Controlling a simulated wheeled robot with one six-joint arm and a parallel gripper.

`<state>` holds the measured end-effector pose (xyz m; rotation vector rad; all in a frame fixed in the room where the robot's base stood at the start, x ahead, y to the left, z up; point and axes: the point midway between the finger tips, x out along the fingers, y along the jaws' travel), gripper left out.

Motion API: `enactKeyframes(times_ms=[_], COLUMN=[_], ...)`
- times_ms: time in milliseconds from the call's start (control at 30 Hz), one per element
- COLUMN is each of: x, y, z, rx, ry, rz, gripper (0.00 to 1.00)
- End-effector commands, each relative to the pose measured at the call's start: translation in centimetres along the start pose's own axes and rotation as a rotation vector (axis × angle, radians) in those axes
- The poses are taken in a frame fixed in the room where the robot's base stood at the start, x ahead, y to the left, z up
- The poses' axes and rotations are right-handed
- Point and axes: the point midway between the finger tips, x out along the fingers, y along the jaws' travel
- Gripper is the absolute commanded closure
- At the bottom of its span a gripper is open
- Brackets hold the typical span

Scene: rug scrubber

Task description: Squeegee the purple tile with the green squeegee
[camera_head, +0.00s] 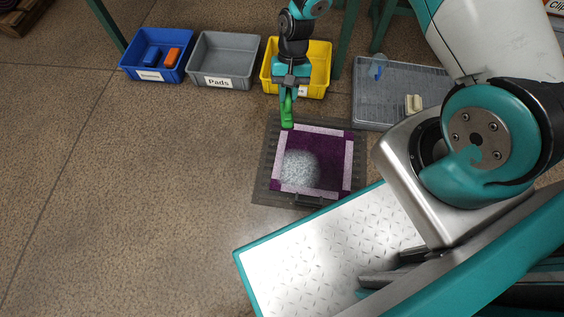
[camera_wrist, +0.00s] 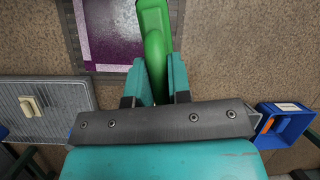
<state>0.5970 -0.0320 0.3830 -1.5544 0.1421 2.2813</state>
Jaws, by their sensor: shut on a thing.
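My gripper (camera_head: 289,92) is shut on the green squeegee (camera_head: 287,111). In the wrist view the green squeegee (camera_wrist: 155,45) runs up from between my teal fingers (camera_wrist: 160,78), and its far end is cut off by the top edge. The purple tile (camera_head: 325,170) has a pale border and lies on a dark grey mat (camera_head: 263,185). A whitish speckled patch (camera_head: 299,167) covers the left middle of the tile. The squeegee is at the tile's far left edge; I cannot tell whether it touches. The tile also shows in the wrist view (camera_wrist: 108,50).
A blue bin (camera_head: 130,68) holding a blue and an orange item, a grey bin (camera_head: 205,72) labelled Pads and a yellow bin (camera_head: 322,72) stand behind the mat. A grey tray (camera_head: 380,105) holds a cream block (camera_head: 413,104). The floor at left is clear.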

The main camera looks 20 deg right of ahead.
Motion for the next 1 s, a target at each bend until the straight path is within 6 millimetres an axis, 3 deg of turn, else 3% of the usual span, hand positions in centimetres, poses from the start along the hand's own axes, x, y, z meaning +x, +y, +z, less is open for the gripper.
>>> enactKeyframes(times_ms=[33, 100, 300, 400, 533, 1000], x=[4.2, 7.9, 17.6, 21.1, 23.9, 27.9], y=[0.2, 0.3, 0.7, 0.8, 1.0, 1.5], z=[-1.0, -1.8, -3.4, -3.8, -4.0, -5.3], rx=[0.021, 0.058, 0.155, 0.194, 0.228, 0.245], ry=[-0.004, 0.002, 0.013, 0.018, 0.022, 0.025], rz=[0.000, -0.006, -0.020, -0.027, -0.032, -0.035], gripper=[1.00, 1.00, 1.00, 1.00, 1.00, 1.00])
